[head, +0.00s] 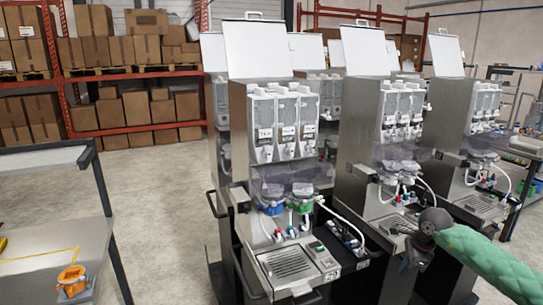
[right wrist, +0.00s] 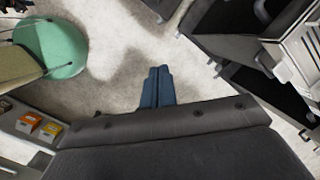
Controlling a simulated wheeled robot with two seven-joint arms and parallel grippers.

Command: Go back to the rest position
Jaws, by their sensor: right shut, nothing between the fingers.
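My right arm comes in from the right with a green sleeve. Its gripper (head: 411,262) hangs in front of the dispenser row at the right, pointing down. In the right wrist view the two blue fingers of this gripper (right wrist: 159,72) are together with nothing between them, above bare floor. My left gripper is in neither view.
The nearest dispenser (head: 285,210) stands in the middle, with another dispenser (head: 375,160) and a third (head: 470,150) to its right. A metal table (head: 45,225) at the left bears an orange object (head: 72,280). Racks with boxes (head: 130,50) stand behind. Open floor (head: 165,200) lies between.

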